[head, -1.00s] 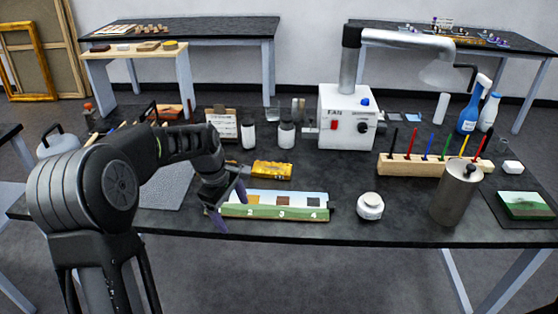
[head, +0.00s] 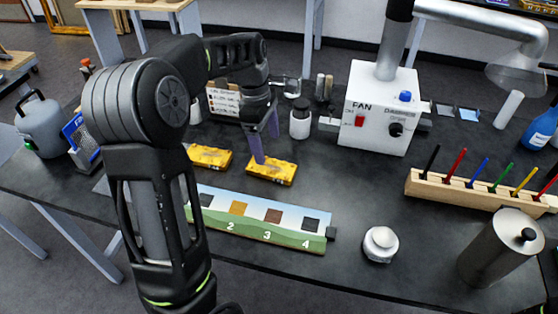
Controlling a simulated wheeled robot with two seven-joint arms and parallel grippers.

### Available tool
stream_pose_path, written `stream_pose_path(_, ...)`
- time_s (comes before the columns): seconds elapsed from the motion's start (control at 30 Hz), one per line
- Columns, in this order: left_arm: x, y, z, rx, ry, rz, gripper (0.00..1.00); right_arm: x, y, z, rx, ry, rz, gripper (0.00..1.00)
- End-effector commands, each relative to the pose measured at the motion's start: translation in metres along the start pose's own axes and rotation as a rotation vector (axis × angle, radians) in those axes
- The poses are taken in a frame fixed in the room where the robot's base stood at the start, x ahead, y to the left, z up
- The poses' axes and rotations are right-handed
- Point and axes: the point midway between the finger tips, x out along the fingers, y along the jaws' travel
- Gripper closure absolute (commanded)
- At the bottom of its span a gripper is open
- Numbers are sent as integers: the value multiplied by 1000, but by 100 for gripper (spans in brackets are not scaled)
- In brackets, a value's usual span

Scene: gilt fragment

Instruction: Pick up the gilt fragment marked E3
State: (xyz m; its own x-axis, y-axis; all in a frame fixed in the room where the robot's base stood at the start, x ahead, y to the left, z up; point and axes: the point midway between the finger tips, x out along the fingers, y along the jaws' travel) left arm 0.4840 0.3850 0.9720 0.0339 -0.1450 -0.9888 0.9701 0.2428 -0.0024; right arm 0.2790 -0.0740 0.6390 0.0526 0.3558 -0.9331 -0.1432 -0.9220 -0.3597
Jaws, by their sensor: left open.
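Two gold-yellow ornate fragments lie flat on the dark bench behind a painted strip. One, the right gilt fragment (head: 284,174), lies below my left gripper; the other, the left gilt fragment (head: 207,156), lies to its left. I cannot read a mark on either, so I cannot tell which is E3. My left gripper (head: 265,142) points down with its purple fingers apart and nothing between them. One fingertip is over the back edge of the right fragment; I cannot tell whether it touches. My right gripper is not in view.
A white lidded jar (head: 381,244), a metal canister (head: 497,250), a pen rack (head: 478,193) and a white fan box (head: 378,112) stand to the right. A small bottle (head: 300,122) stands behind the fragments.

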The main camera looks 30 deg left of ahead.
Motion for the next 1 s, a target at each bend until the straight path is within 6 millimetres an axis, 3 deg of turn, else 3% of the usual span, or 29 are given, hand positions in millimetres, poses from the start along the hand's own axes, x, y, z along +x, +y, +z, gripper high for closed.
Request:
stream_pose_path(0.23,3,0,0,1,0,-1,18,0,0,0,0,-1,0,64)
stream_pose_path(0.5,26,0,0,2,-1,-1,18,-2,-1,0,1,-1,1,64)
stream_pose_path(0.8,28,0,0,2,0,-1,18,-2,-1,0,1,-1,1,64)
stream_pose_path(1.0,50,-1,-1,1,0,-5,18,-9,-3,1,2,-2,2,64)
